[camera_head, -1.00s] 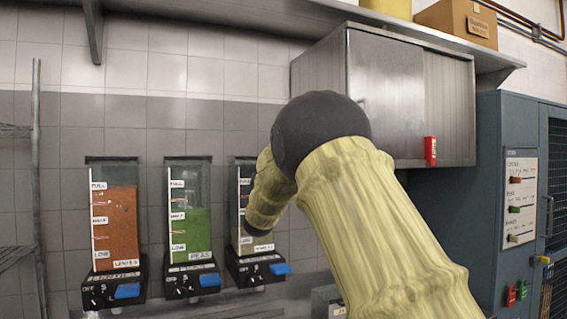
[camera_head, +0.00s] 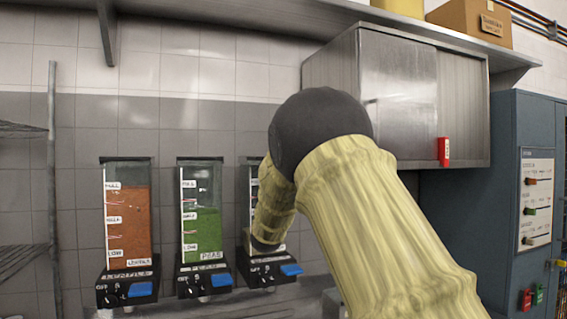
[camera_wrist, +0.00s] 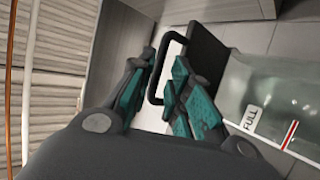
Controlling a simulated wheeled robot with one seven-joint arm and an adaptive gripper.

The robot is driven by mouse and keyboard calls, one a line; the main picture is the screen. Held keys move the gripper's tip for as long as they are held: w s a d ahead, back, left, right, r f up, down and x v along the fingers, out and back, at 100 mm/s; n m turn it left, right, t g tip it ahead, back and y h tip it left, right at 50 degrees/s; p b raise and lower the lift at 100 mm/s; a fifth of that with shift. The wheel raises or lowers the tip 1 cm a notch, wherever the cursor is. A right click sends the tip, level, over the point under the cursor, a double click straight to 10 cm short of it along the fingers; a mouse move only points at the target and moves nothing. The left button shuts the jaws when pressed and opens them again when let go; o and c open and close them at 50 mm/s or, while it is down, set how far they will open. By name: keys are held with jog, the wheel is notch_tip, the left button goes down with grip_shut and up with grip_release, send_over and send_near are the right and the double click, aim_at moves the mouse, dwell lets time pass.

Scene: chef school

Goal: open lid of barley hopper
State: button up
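The third hopper from the left (camera_head: 252,200) is mostly behind my arm in the head view; its label is not readable. Its black base (camera_head: 262,275) has a blue lever (camera_head: 291,270). In the wrist view a clear hopper with a FULL mark (camera_wrist: 290,85) lies at the right. A dark lid panel (camera_wrist: 207,50) with a black loop handle (camera_wrist: 152,85) is at its top end. My gripper (camera_wrist: 163,62) has its teal fingers apart, with part of the handle between them. Whether a finger touches the handle I cannot tell. The head view hides my gripper.
A lentils hopper (camera_head: 128,220) and a peas hopper (camera_head: 203,225) hang to the left. A steel wall cabinet (camera_head: 395,90) with a red item (camera_head: 444,152) is above right. A blue-grey cabinet (camera_head: 490,190) stands at far right.

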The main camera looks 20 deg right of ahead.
jog(key=v, duration=0.7)
jog(key=shift+s+f, duration=0.15)
jog(key=shift+f, duration=0.2)
jog(key=shift+a, duration=0.1)
